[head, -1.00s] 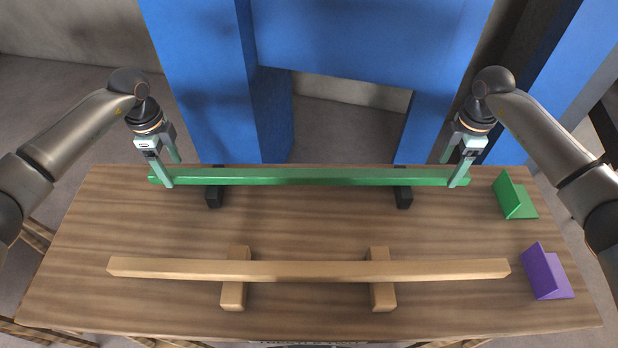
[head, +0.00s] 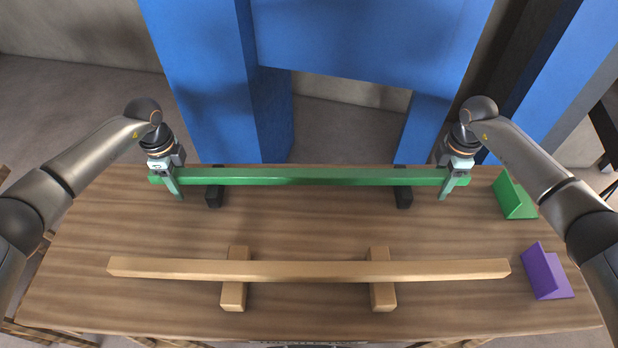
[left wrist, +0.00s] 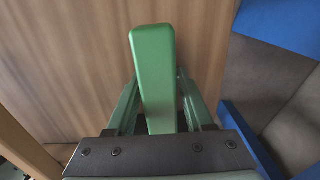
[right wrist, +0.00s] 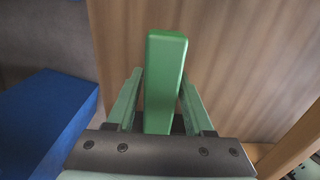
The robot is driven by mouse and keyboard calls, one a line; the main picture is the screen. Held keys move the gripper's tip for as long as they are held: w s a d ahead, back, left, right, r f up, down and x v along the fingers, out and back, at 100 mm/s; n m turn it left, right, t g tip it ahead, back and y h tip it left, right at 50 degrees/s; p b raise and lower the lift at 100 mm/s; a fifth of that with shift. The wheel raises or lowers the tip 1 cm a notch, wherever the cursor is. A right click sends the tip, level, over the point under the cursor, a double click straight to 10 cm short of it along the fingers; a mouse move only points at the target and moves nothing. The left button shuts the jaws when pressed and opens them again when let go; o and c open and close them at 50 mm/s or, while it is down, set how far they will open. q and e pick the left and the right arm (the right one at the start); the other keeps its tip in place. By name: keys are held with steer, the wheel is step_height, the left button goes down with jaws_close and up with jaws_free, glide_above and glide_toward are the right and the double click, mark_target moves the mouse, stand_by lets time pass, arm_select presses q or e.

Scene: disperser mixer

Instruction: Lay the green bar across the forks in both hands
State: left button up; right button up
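The green bar (head: 310,177) lies level along the far side of the table. It rests across two black supports, the left one (head: 214,196) and the right one (head: 403,197). My left gripper (head: 177,188) is at the bar's left end, pointing down. In the left wrist view its open fingers straddle the bar end (left wrist: 153,75). My right gripper (head: 447,187) is at the right end, also pointing down. In the right wrist view its open fingers stand on both sides of the bar end (right wrist: 165,80), with gaps visible. No separate forks are recognisable.
A long wooden beam (head: 310,271) lies on two wooden blocks nearer the front of the table (head: 310,222). A green angled piece (head: 512,195) and a purple one (head: 546,271) stand at the right. A blue frame (head: 215,80) rises behind the table.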

arm_select(q)
jaws_close()
arm_select(e)
jaws_close()
arm_select(q)
steer(key=shift+w+r, duration=0.1)
arm_select(e)
steer(key=shift+w+r, duration=0.1)
steer(key=shift+r, duration=0.05)
stand_by(0.5)
